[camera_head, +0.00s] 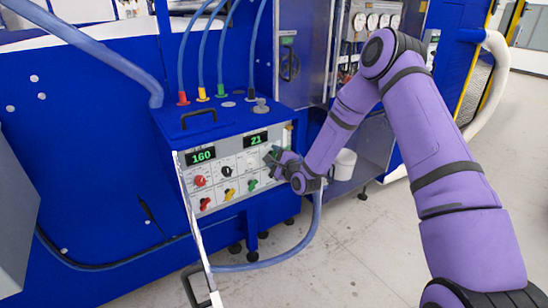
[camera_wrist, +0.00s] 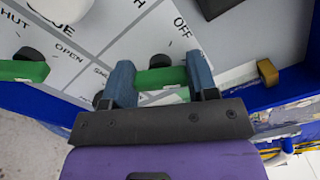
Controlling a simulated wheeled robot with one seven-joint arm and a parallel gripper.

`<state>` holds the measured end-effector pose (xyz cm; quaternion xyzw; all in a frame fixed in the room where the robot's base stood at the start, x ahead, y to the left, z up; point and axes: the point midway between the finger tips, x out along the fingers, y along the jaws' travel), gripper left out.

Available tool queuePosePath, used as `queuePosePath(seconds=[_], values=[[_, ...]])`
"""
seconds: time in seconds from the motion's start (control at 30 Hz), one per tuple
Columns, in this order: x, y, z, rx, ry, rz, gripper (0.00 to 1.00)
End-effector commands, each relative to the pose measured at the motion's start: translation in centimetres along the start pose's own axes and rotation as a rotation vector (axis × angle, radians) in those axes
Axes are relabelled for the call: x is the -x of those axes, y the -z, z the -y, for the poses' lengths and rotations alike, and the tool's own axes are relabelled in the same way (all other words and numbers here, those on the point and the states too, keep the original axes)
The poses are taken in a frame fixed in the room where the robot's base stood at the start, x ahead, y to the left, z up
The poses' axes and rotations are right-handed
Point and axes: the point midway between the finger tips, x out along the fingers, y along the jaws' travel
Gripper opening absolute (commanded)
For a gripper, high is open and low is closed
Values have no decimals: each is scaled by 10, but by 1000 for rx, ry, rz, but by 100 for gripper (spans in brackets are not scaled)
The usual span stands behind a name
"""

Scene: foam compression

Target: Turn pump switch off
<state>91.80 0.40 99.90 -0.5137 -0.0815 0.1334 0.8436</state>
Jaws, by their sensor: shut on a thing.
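The control panel (camera_head: 226,168) is on the front of a blue box, with a red, a black and a white knob above red, yellow and green levers. My gripper (camera_head: 272,158) is at its right end and covers the switch there. In the wrist view, a green switch handle (camera_wrist: 160,78) with a dark pivot lies between the fingers of my gripper (camera_wrist: 159,72), which is shut on it. The printed word OFF is just above the handle. Another green lever (camera_wrist: 22,70), marked OPEN and SHUT, is at the left, apart from my fingers.
Two displays (camera_head: 201,156) read 160 and 21. A metal rail (camera_head: 197,232) slants along the panel's left edge. A blue hose (camera_head: 293,250) hangs below the box. A white bucket (camera_head: 344,164) stands behind my wrist. The floor at the lower right is open.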

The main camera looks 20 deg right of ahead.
Motion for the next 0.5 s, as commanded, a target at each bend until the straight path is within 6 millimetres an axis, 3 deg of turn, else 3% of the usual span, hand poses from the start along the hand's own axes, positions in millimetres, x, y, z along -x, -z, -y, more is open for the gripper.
queuePosePath(seconds=[0.5], values=[[0, 0, -2, 404, -2, 0, 30]])
